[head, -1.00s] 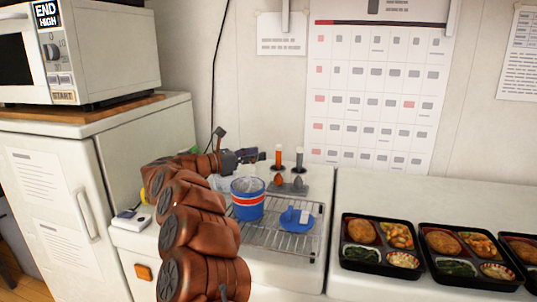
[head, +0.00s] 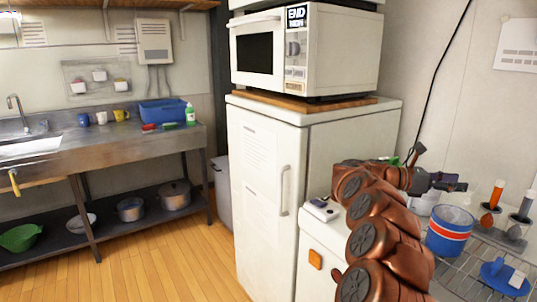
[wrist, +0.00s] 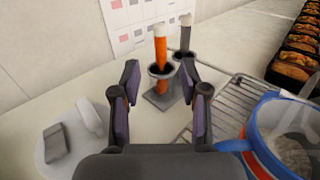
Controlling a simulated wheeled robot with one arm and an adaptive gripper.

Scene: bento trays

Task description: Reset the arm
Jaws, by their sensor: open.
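My gripper (head: 450,183) is open and empty above the white counter at the right of the head view. In the wrist view its two fingers (wrist: 160,88) stand apart, with nothing between the pads. Beyond them is a holder (wrist: 165,103) with an orange-handled utensil (wrist: 160,45) and a grey-handled one (wrist: 186,32). My copper-coloured arm is folded above the counter and hides part of it.
A blue cup with a red and white band (head: 449,231) stands on a wire rack (head: 465,272) close to my arm. A white fridge (head: 262,190) with a microwave (head: 305,50) on top stands left of my arm. The wooden floor (head: 150,255) is clear.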

